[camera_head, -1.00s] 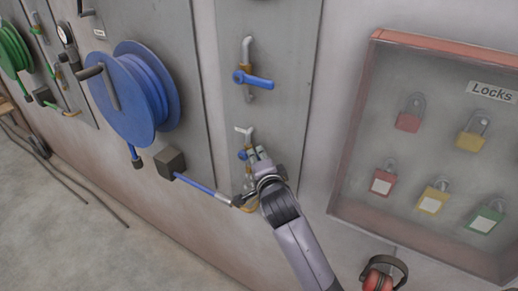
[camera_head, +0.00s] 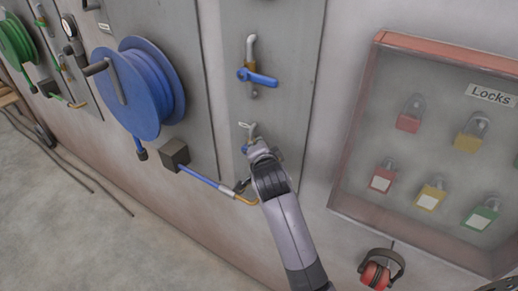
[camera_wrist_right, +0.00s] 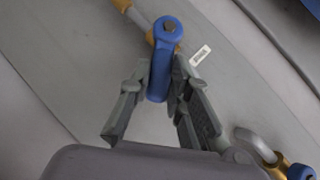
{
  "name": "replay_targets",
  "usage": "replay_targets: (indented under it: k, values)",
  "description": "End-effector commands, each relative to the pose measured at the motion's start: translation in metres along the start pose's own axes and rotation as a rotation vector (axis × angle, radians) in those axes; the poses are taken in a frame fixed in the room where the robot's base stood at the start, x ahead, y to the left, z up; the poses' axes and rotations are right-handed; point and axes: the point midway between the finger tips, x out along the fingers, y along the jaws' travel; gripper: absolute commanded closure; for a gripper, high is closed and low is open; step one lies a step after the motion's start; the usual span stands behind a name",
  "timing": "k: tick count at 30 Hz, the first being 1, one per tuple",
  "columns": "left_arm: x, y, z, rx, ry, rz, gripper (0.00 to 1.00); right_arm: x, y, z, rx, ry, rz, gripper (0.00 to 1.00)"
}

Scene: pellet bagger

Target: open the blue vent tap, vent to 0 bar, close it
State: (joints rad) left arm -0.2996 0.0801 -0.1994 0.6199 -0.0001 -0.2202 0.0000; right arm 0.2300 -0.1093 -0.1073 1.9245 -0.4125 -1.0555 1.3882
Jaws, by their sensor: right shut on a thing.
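My right gripper (camera_head: 254,148) is at the lower tap on the grey wall panel; its wrist hides most of that tap in the head view. In the right wrist view, the gripper (camera_wrist_right: 160,88) is shut on a blue tap lever (camera_wrist_right: 162,50), with one finger on each side of it. The lever sits on a brass fitting with a grey pipe. Only a bit of blue (camera_head: 245,149) and the pale pipe end (camera_head: 250,128) show in the head view. A second blue-handled tap (camera_head: 258,78) sits above. My left gripper is out of view.
A locks case (camera_head: 350,125) and red earmuffs (camera_head: 376,274) are at the right.

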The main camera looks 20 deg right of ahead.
Motion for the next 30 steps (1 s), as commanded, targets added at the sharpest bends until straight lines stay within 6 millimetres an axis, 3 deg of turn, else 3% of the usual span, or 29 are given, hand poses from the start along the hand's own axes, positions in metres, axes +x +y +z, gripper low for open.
replay_targets:
  k: [9,23,30]
  values:
    - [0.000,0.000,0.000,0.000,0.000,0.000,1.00,0.000,0.002,0.000,-0.001,0.000,0.003,0.62]
    - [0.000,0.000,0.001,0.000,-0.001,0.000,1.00,0.000,0.001,0.000,0.002,0.000,-0.001,0.62]
    - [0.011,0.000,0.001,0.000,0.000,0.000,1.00,0.002,0.013,0.001,0.078,0.002,-0.082,0.62]
